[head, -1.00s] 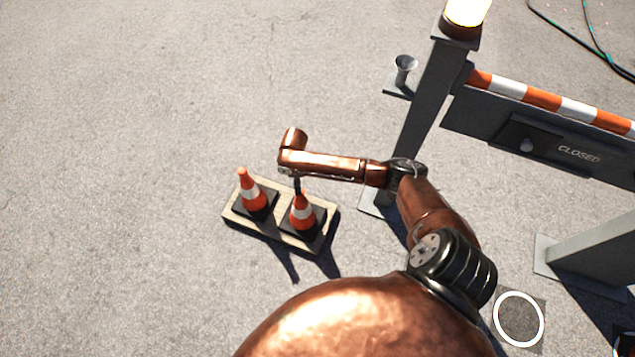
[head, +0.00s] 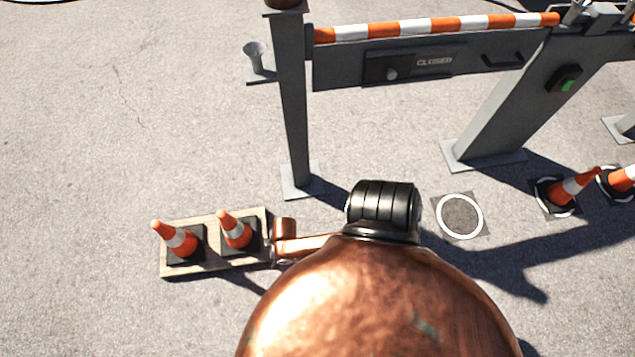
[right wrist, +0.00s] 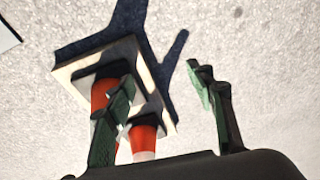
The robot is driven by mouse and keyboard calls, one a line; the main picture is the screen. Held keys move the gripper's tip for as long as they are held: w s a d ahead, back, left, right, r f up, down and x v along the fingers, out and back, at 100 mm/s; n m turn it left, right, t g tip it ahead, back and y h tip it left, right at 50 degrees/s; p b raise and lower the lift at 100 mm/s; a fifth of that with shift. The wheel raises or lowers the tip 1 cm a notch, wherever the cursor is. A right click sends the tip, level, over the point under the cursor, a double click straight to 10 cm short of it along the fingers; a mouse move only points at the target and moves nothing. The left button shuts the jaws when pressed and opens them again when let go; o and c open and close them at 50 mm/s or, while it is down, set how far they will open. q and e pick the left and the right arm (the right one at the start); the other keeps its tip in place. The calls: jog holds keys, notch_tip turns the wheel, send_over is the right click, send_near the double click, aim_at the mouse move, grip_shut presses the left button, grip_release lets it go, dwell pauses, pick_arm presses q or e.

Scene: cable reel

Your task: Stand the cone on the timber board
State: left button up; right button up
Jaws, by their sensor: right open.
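The timber board (head: 165,268) lies flat on the ground at the left of the head view. Two orange-and-white cones with black bases stand upright on it, a left cone (head: 181,240) and a right cone (head: 237,233). My right arm reaches the board's right end; its gripper is hidden there in the head view. In the right wrist view my right gripper (right wrist: 162,78) is open with nothing held. The board (right wrist: 70,72) shows beyond its fingers, and one finger overlaps a cone (right wrist: 101,92). The other cone (right wrist: 145,134) is partly cut off by the gripper body. My left gripper is out of view.
Two more cones (head: 574,188) (head: 622,179) stand on ringed pads at the right. An empty white-ringed pad (head: 460,216) lies nearer. A grey post (head: 292,110) and a striped "CLOSED" barrier (head: 430,52) stand behind. Open ground lies left.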

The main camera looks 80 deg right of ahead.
jog(key=s+d+f+m+g, duration=0.1)
jog(key=s+f, duration=0.2)
jog(key=s, duration=0.5)
jog(key=s+d+f+m+g+h, duration=0.1)
jog(key=s+d+f, duration=0.1)
jog(key=s, duration=0.7)
jog(key=s+d+f+m+g+h, duration=0.1)
jog(key=s+f, duration=0.3)
jog(key=s, duration=0.4)
jog(key=shift+s+d+f, duration=0.3)
